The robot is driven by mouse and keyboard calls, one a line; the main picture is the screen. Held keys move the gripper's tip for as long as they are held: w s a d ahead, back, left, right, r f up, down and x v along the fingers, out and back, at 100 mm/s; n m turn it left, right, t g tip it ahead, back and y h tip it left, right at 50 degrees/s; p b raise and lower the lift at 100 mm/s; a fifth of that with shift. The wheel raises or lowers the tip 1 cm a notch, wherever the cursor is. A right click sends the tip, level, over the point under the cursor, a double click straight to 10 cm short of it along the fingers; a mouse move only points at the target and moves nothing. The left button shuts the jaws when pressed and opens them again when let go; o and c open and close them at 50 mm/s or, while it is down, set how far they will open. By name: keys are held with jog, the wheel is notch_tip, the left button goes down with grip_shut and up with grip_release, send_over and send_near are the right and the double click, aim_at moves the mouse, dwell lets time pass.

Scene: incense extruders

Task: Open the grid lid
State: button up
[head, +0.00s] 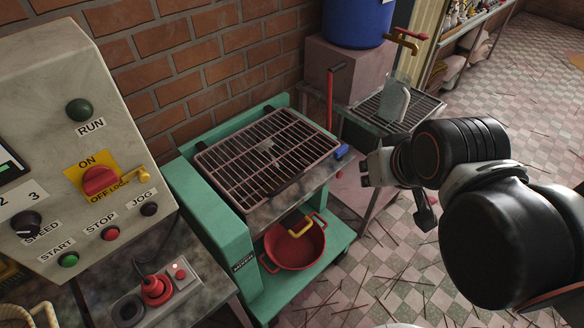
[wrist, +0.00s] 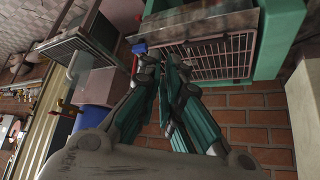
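The grid lid (head: 262,165) is a dark barred grate in a pinkish-brown frame. It lies flat on top of the green machine (head: 205,215) in the head view. Its bars also show at the top of the wrist view (wrist: 225,58). A small blue piece (head: 342,151) sits at the lid's right edge; it shows beside the fingertips in the wrist view (wrist: 140,48). My gripper (head: 365,175) is right of the lid, apart from it in the head view. Its fingers (wrist: 161,72) converge at the tips, look shut, and hold nothing visible.
A red pot (head: 295,250) sits on the shelf below the lid. A red-handled upright lever (head: 330,95) stands behind the lid's right corner. A sink rack with a pitcher (head: 393,101) is beyond it. A control panel (head: 75,130) stands left. Floor at right is open, with scattered sticks.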

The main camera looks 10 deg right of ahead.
jog(key=o, duration=0.4)
jog(key=shift+w+a+r, duration=0.1)
jog(key=shift+w, duration=0.05)
jog(key=shift+c, duration=0.2)
jog(key=m+g+y, duration=0.1)
jog(key=m+g, duration=0.4)
jog(key=m, duration=0.6)
send_over(288, 183)
jog(key=s+d, duration=0.2)
notch_tip(288, 183, down, 8)
jog(key=f+b, duration=0.1)
jog(key=f, duration=0.3)
jog(key=w+a+f+b, duration=0.1)
jog(key=f+b, duration=0.1)
jog(key=f, duration=0.3)
jog(key=a+f+b, duration=0.1)
jog(key=f, duration=0.3)
jog(key=shift+w+f, duration=0.15)
jog(key=shift+w, duration=0.2)
grip_shut()
